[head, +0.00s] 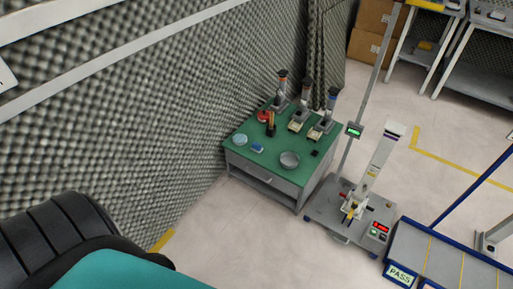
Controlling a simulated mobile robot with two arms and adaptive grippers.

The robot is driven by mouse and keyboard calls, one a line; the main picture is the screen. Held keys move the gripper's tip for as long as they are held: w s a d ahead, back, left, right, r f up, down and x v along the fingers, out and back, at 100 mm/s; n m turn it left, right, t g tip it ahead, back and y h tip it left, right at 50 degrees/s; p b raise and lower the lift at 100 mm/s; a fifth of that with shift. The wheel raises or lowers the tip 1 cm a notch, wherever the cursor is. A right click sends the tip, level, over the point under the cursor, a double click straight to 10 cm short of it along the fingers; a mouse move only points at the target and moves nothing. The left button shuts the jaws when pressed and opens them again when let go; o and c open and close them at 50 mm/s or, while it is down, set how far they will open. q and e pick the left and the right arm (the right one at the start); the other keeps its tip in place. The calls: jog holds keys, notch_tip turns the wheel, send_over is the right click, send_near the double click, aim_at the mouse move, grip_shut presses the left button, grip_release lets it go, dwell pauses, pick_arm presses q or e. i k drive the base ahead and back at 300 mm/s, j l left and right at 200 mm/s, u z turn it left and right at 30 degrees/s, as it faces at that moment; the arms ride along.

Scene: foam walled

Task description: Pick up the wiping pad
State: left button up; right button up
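A green-topped workbench (227,150) stands against the foam wall, some distance ahead. Near its front left corner lies a small blue item (257,148), which may be the wiping pad; it is too small to tell for sure. Beside it is a light blue round item (240,139), perhaps a dish or a pad. A grey round bowl (289,160) stands near the front right edge. Neither of my grippers shows in the head view.
Several small stands (304,108) line the bench's back. A scale (335,203) and a blue-edged conveyor (440,258) stand right. A ribbed black form (50,235) and teal surface (130,273) fill the near left. Open floor (245,225) lies before the bench.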

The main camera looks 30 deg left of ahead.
aim_at(256, 146)
jog(key=u, duration=1.25)
jog(key=i+l+u, duration=0.5)
jog(key=i+l, duration=0.15)
